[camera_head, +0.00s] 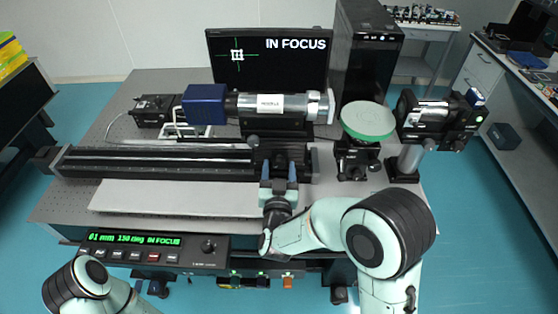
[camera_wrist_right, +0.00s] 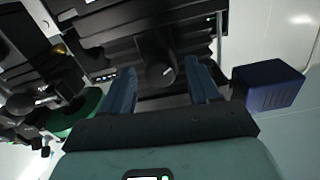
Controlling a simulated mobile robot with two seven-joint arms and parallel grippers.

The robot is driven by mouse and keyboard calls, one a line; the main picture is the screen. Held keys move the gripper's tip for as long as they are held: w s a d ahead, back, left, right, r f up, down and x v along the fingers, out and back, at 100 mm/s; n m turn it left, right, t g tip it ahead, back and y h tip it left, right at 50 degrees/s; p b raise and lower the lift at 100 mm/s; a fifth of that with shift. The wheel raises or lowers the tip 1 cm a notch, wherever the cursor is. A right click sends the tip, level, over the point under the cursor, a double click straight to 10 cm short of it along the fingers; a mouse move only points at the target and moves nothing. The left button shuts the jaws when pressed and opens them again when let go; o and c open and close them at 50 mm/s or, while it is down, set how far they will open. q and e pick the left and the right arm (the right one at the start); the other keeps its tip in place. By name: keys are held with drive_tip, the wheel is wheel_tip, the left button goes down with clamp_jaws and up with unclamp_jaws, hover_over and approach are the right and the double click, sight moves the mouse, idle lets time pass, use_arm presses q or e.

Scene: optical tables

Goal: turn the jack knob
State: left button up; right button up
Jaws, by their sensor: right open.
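The jack knob (camera_wrist_right: 158,68) is a dark round knob with a small white mark, shown in the right wrist view. My right gripper (camera_head: 279,172) is at the dark carriage on the rail, below the long lens tube in the head view. Its two blue fingers are apart, one on each side of the knob in the wrist view (camera_wrist_right: 161,76). I cannot tell whether either finger touches it. In the head view the gripper and carriage hide the knob's exact place. My left arm shows at the bottom left, but its gripper is not visible.
The monitor (camera_head: 268,58) reads IN FOCUS. The control box (camera_head: 205,262) shows "150 deg IN FOCUS" in green. A green disc on a mount (camera_head: 368,122) stands right of the carriage. A blue camera housing (camera_head: 205,104) joins the lens tube (camera_head: 310,106). A grey plate (camera_head: 170,198) lies left.

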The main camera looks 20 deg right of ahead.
drive_tip(key=shift+x, duration=0.95)
use_arm(q)
drive_tip(key=shift+w+r, duration=0.35)
drive_tip(key=shift+r, duration=0.05)
use_arm(e)
drive_tip(key=shift+c, duration=0.2)
drive_tip(key=c, duration=1)
drive_tip(key=shift+s+f+m+b, duration=0.1)
drive_tip(key=shift+f+m+b, duration=0.2)
drive_tip(key=shift+b, duration=0.45)
drive_tip(key=shift+r, duration=0.25)
use_arm(q)
drive_tip(key=s+f, duration=0.2)
drive_tip(key=shift+s+f, duration=0.1)
drive_tip(key=shift+f, duration=0.25)
use_arm(e)
drive_tip(key=o, duration=1)
drive_tip(key=shift+o, duration=0.2)
